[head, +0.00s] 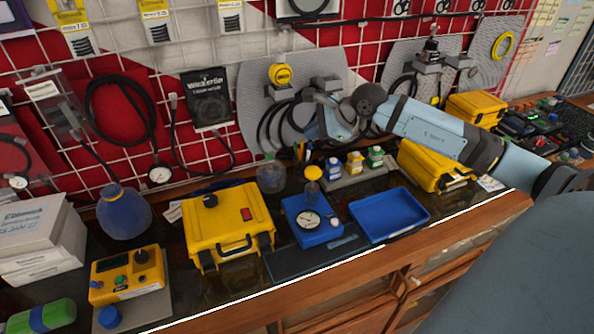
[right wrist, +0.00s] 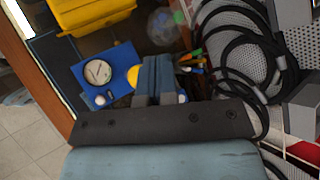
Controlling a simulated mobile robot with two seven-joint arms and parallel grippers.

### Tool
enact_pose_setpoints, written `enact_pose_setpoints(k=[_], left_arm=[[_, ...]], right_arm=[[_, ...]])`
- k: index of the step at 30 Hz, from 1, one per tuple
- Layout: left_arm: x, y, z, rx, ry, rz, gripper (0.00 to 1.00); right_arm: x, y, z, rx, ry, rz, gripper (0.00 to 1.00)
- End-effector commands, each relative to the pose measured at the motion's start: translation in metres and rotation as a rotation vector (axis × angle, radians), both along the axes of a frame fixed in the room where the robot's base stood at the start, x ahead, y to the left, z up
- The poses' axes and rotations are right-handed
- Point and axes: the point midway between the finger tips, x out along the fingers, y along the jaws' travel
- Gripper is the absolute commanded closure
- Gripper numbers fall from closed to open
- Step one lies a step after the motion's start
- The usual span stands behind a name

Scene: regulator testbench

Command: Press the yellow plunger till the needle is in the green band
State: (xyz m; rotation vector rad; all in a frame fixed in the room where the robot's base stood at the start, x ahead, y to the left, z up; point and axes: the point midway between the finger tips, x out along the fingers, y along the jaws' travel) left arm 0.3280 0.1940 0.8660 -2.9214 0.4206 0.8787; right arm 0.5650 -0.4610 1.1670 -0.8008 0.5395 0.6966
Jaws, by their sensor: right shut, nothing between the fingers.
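A blue regulator box (head: 322,237) stands on the bench with a round white dial gauge (head: 308,220) on its front. The yellow plunger (head: 313,172) rises upright at its back. The dial's needle and green band are too small to read. My right gripper (head: 303,153) is shut and empty, pointing down just behind and above the plunger. In the right wrist view, the shut fingers (right wrist: 157,75) appear right beside the yellow plunger (right wrist: 133,76), partly covering it; I cannot tell whether they touch. The gauge (right wrist: 97,72) also shows there. My left gripper is not in view.
A yellow case (head: 228,228) stands left of the regulator, and an empty blue tray (head: 388,215) lies to its right. Small bottles (head: 355,163) stand behind the tray. Cables and tools hang on the wall grid behind. The bench's front edge is clear.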

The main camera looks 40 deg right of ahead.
Motion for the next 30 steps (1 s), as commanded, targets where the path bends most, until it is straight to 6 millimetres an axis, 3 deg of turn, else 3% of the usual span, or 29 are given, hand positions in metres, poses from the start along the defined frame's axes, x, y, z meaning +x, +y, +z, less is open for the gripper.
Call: enact_pose_setpoints(k=[5,19,30], left_arm=[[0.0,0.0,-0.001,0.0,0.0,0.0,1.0],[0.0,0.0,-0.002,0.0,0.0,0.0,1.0],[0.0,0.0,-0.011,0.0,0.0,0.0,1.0]], right_arm=[[-0.004,-0.011,-0.002,-0.099,-0.003,0.011,1.0],[-0.004,-0.011,-0.006,-0.098,-0.003,0.01,1.0],[-0.004,-0.011,-0.046,-0.095,-0.002,0.009,1.0]])
